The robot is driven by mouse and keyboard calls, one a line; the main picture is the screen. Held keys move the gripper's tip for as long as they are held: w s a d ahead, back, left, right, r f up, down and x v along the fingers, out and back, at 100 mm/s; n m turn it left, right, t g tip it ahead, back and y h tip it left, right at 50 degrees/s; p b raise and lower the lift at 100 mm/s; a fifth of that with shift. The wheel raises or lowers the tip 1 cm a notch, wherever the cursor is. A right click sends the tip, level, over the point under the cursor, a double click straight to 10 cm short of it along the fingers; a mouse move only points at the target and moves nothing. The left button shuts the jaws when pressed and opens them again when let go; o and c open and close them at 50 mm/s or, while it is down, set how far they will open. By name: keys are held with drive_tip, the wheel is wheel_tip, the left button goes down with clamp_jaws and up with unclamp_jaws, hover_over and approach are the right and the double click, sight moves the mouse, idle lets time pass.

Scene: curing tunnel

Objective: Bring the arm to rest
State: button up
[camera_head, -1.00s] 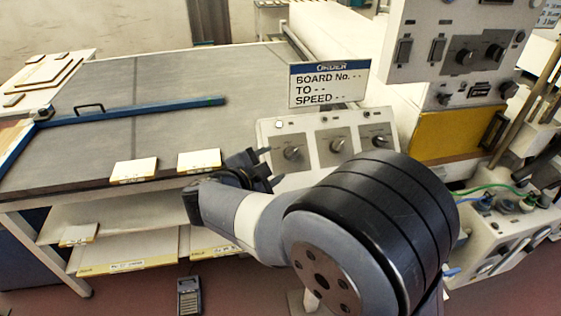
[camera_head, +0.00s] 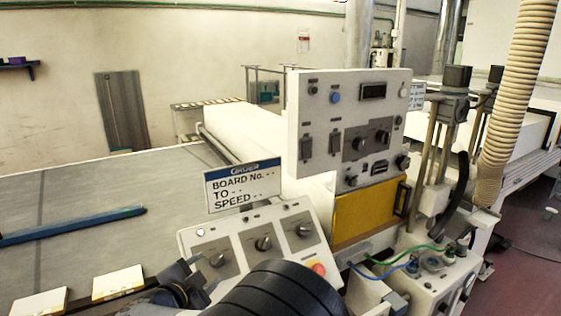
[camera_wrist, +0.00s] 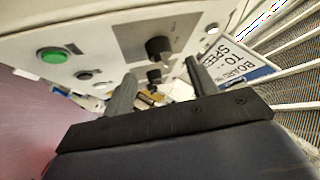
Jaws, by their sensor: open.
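My gripper (camera_head: 194,275) is at the lower middle of the head view, in front of the sloped knob panel (camera_head: 240,246). In the wrist view my gripper (camera_wrist: 158,88) has its two fingers apart with nothing held between them. Beyond the fingers the wrist view shows a panel with black knobs (camera_wrist: 158,50) and a green button (camera_wrist: 52,55). I cannot tell how far the fingertips are from the panel. My dark arm joint fills the bottom of the head view and hides the panel's lower edge.
The order sign (camera_head: 243,186) stands just behind the knob panel. A tall control box (camera_head: 345,120) rises to its right, above a yellow panel (camera_head: 368,212). Two white boards (camera_head: 118,283) lie at the table's near edge. A ribbed hose (camera_head: 512,110) hangs at right.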

sight(214, 263)
drive_tip(key=x, duration=0.5)
drive_tip(key=shift+w+p, duration=0.1)
drive_tip(key=shift+p, duration=0.3)
drive_tip(key=shift+f, duration=0.1)
drive_tip(key=shift+b, duration=0.3)
